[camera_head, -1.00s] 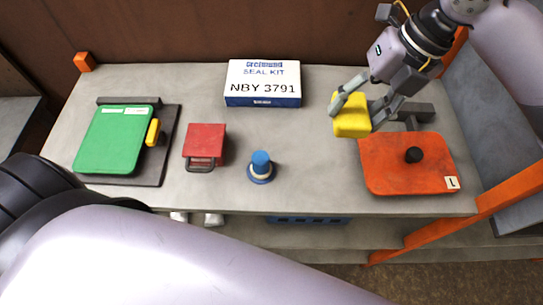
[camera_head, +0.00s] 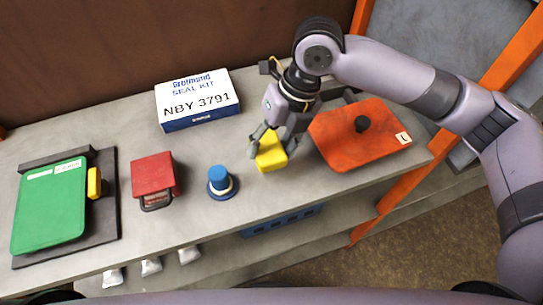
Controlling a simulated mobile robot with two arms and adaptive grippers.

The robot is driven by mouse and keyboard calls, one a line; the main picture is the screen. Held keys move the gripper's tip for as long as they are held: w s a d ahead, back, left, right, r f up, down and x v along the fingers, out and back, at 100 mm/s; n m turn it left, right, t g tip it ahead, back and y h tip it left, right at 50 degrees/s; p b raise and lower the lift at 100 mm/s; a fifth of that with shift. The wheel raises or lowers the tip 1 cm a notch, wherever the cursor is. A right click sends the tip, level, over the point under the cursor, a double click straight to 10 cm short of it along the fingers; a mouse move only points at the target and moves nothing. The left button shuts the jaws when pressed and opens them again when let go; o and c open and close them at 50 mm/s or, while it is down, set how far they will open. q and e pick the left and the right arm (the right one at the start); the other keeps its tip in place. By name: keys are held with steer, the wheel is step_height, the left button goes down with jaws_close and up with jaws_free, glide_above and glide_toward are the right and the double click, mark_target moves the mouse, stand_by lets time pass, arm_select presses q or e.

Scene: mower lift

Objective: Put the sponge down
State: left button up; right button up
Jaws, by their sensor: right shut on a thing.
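A yellow sponge (camera_head: 270,155) is between the fingers of my right gripper (camera_head: 272,143). The gripper is shut on it and points down over the grey bench, left of the orange plate. I cannot tell whether the sponge touches the bench top. My left gripper is out of view.
The orange plate (camera_head: 340,148) with a black knob lies to the right. A blue peg-like part (camera_head: 221,183), a red block (camera_head: 153,174) and a green panel (camera_head: 50,205) stand to the left. A seal kit box (camera_head: 198,102) is behind. Bare bench top (camera_head: 215,148) lies between.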

mark_target(272, 160)
steer(key=shift+f, duration=0.75)
step_height(272, 160, down, 4)
steer(key=shift+p, duration=0.4)
steer(key=shift+f, duration=0.15)
steer(key=shift+f, duration=0.1)
steer(key=o, duration=1.6)
steer(key=shift+c, duration=0.2)
steer(key=b+v, duration=0.2)
steer(key=v, duration=1)
